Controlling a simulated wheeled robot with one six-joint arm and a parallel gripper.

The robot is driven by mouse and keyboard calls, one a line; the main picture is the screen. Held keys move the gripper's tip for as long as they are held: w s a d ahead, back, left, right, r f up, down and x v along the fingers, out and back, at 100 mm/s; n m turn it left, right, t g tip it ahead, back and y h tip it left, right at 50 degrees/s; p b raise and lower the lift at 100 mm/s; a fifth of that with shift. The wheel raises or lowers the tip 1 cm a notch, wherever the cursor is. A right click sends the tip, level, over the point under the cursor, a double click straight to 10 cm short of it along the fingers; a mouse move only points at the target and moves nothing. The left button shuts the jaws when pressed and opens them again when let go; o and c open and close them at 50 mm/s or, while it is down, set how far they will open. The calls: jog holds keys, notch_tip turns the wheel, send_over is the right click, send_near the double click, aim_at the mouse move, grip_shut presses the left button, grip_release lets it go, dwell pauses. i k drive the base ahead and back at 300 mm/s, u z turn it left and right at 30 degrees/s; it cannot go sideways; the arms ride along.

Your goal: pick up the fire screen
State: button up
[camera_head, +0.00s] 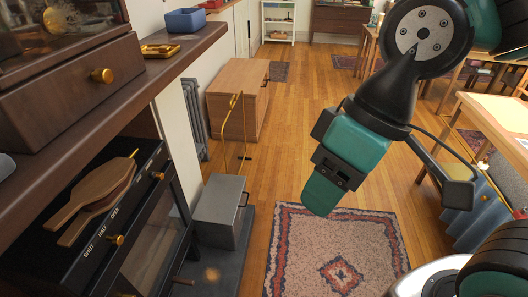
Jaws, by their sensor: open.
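A thin brass frame (234,101), which looks like the fire screen seen nearly edge-on, stands at the left of the middle, behind a grey metal box (222,205). The box hides its lower part. My gripper (327,186) hangs in the air to the right of the frame, above the patterned rug and nearer to me. It is open, and I see nothing held in it. It is clear of the frame and the box.
A dark mantel shelf (200,45) and a black stove (150,235) with wooden bellows (97,200) fill the left. A wooden cabinet (236,98) stands behind the brass frame. Tables line the right. The patterned rug (335,250) and the wood floor beyond it are clear.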

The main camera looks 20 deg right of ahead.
aim_at(233, 133)
jog(key=z, duration=0.8)
jog(key=i, duration=3.85)
jog(key=u, duration=2.95)
